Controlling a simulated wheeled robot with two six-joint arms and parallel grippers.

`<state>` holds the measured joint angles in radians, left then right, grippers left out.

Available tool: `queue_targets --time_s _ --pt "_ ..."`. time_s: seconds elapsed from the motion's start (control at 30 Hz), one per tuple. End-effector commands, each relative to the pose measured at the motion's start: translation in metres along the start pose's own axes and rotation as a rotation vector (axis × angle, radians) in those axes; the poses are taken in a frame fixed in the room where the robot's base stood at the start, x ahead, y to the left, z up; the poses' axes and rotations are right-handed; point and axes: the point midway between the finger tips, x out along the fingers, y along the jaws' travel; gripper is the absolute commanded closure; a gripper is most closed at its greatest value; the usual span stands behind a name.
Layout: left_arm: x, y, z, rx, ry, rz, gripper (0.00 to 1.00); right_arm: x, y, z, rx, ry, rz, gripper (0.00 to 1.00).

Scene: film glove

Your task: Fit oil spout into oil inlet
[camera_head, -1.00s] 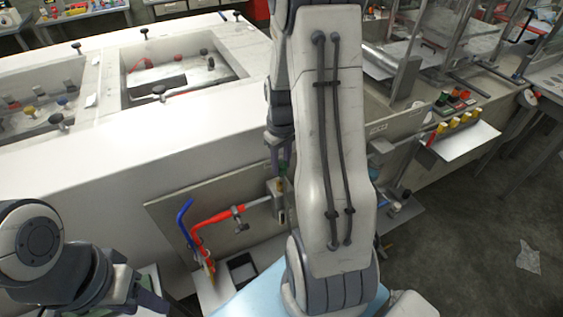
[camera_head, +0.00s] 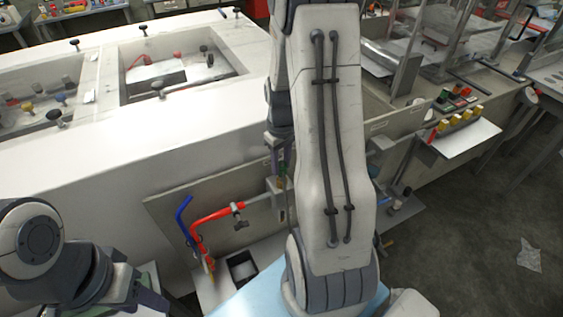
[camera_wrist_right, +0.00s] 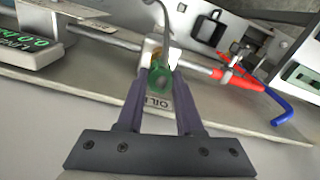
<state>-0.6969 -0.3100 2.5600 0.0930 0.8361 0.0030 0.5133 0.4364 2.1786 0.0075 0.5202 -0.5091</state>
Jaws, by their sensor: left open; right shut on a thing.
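In the right wrist view, my right gripper (camera_wrist_right: 158,95) is shut on a green oil can (camera_wrist_right: 159,80) with a thin, curved metal spout (camera_wrist_right: 152,18). The can is in front of a pale block (camera_wrist_right: 150,50) on a grey pipe, close to a brass fitting. Whether they touch, I cannot tell. A label starting "OIL I" (camera_wrist_right: 158,102) shows between the fingers; the inlet opening itself is not clear. In the head view, my right gripper (camera_head: 278,162) is partly hidden by my arm, beside the pipe block (camera_head: 279,203). My left gripper (camera_head: 155,298) is open and empty at lower left.
A red pipe (camera_head: 215,215) with a valve handle and a blue hooked pipe (camera_head: 183,212) stand left of the block. A grey panel (camera_head: 170,203) is behind them. The white bench top (camera_head: 130,135) is broad and mostly clear.

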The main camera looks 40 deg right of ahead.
Motion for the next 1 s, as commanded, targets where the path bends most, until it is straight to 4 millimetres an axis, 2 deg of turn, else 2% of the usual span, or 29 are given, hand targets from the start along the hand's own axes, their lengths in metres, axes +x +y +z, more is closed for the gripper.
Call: queue_targets --time_s 0.53,0.57,0.63,0.67,1.0 --pt "0.010 -0.001 0.001 0.000 0.000 0.000 0.50 0.015 0.000 0.000 0.000 0.000 0.000 1.00" --pt "0.010 -0.001 0.001 0.000 0.000 0.000 0.50 0.015 0.000 0.000 0.000 0.001 0.000 0.61" --pt "0.009 -0.001 0.001 0.000 0.000 0.000 0.50 0.014 0.000 0.000 0.000 0.001 0.000 0.34" --pt "0.009 -0.001 0.001 0.000 0.000 0.000 0.50 0.014 0.000 0.000 0.000 0.001 0.000 0.30" --pt "0.010 -0.001 0.001 0.001 0.000 0.000 0.50 0.011 0.000 0.000 0.000 0.001 0.001 0.30"
